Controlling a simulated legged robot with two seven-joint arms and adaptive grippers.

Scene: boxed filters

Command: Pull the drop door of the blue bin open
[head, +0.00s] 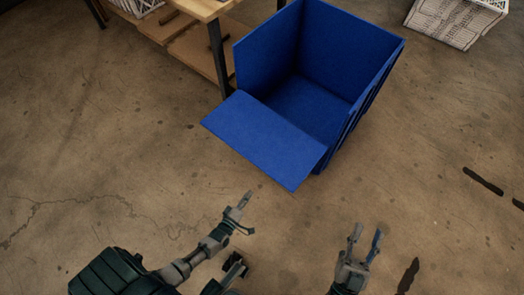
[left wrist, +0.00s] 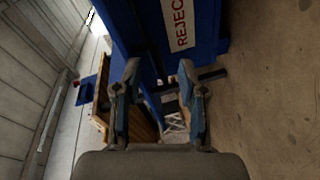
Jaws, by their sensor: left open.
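The blue bin (head: 345,45) stands on the floor at the top middle of the head view, its inside empty. Its drop door (head: 265,138) hangs outward from the near side, swung away from the opening; its exact angle is hard to tell. My left gripper (head: 249,213) is open and empty, short of the door's near edge and apart from it. My right gripper (head: 367,231) is open and empty, lower right of the door. In the left wrist view, blue panels with a partly visible "REJEC" label (left wrist: 180,22) show beyond the spread fingers (left wrist: 158,88).
A wooden table (head: 200,8) with dark legs stands close to the bin's left side. A white crate (head: 452,20) sits at the top right. Dark marks (head: 483,181) lie on the floor at the right. The floor between my grippers and the bin is clear.

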